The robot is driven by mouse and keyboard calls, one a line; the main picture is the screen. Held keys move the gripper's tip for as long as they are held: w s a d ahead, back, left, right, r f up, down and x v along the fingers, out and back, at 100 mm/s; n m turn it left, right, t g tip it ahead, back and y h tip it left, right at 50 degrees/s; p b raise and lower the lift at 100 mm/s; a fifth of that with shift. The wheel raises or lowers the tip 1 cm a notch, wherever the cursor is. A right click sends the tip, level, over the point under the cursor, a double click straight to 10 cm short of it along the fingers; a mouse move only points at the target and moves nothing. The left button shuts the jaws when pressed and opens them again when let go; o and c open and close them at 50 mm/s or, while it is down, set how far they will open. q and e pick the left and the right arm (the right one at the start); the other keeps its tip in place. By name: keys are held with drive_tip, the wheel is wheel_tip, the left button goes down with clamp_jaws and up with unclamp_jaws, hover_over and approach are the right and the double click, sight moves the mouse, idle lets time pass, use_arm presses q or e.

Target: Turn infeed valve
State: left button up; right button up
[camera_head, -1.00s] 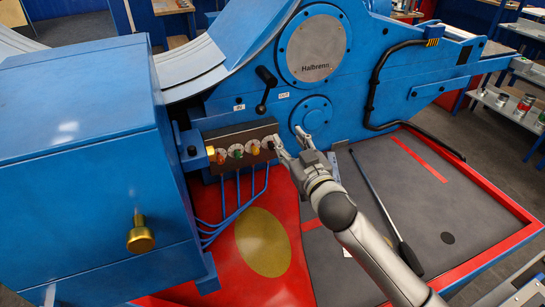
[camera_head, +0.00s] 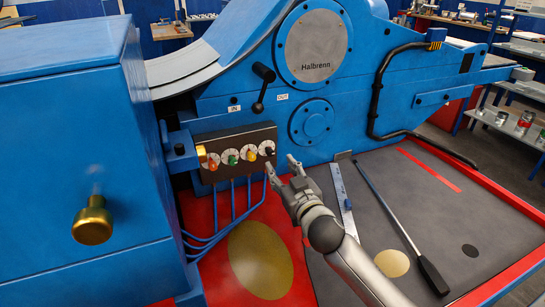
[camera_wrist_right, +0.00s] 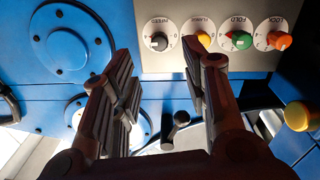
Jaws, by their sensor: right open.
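The infeed valve is a black knob (camera_head: 268,150) on a white dial, at the right end of a dark valve panel (camera_head: 225,144) on the blue machine. In the right wrist view the black knob (camera_wrist_right: 158,42) sits under the label INFEED, which appears upside down. My right gripper (camera_head: 281,165) is open and empty, just in front of and slightly below the knob. In the wrist view its two fingers (camera_wrist_right: 160,62) stand either side of the knob, apparently short of it. My left gripper is not in view.
Orange, green and yellow knobs (camera_head: 232,156) sit left of the infeed knob. A black lever (camera_head: 263,85) projects above the panel. Blue hoses (camera_head: 233,205) run below it. A long black-handled bar (camera_head: 395,220) lies on the grey deck at right. A brass knob (camera_head: 93,222) sticks out at left.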

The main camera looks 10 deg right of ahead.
sight(271, 154)
drive_tip(key=w, duration=0.5)
drive_tip(key=w+a, duration=0.1)
drive_tip(key=w, duration=0.1)
drive_tip(key=shift+w, duration=0.15)
clamp_jaws()
